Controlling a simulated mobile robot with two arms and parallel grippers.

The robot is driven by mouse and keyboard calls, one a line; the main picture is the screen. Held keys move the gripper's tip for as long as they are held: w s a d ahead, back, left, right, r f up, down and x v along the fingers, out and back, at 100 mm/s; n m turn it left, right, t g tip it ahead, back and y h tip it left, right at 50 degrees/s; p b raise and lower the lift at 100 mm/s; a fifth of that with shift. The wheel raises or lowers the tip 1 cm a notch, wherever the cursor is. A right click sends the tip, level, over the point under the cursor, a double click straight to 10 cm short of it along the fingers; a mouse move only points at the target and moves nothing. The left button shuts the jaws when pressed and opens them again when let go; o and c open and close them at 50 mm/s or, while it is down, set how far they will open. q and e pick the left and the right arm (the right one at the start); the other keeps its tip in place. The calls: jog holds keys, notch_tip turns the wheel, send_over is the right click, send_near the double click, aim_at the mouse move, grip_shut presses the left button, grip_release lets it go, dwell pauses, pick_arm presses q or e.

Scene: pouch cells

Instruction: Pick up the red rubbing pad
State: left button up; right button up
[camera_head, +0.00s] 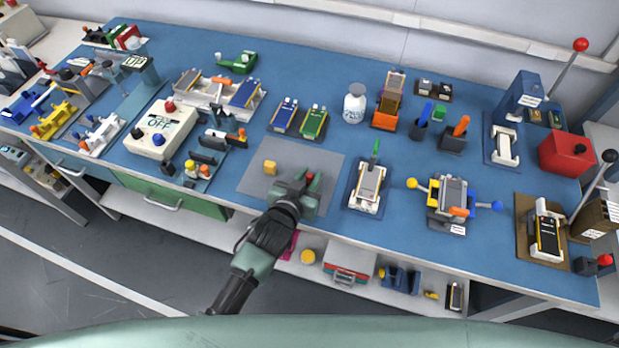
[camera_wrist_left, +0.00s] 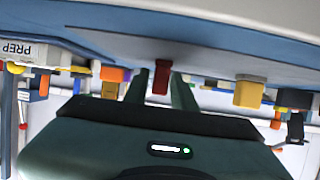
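The red rubbing pad (camera_head: 309,177) is a small red block on the grey mat (camera_head: 258,188) near the table's front edge. My left gripper (camera_head: 302,187) is low over the mat, with its green fingers spread and the pad at their tips. In the left wrist view the red pad (camera_wrist_left: 161,78) shows between the two fingers of my left gripper (camera_wrist_left: 161,90). A narrow gap shows on the pad's left side; on its right I cannot tell if a finger touches it. My right gripper is not in view.
A yellow block (camera_head: 270,167) lies on the mat to the left of my left gripper; it also shows in the left wrist view (camera_wrist_left: 249,92). A white OFF box (camera_head: 161,128) stands farther left. A pouch-cell fixture (camera_head: 368,186) stands to the right of the mat.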

pick_arm(q)
grip_shut()
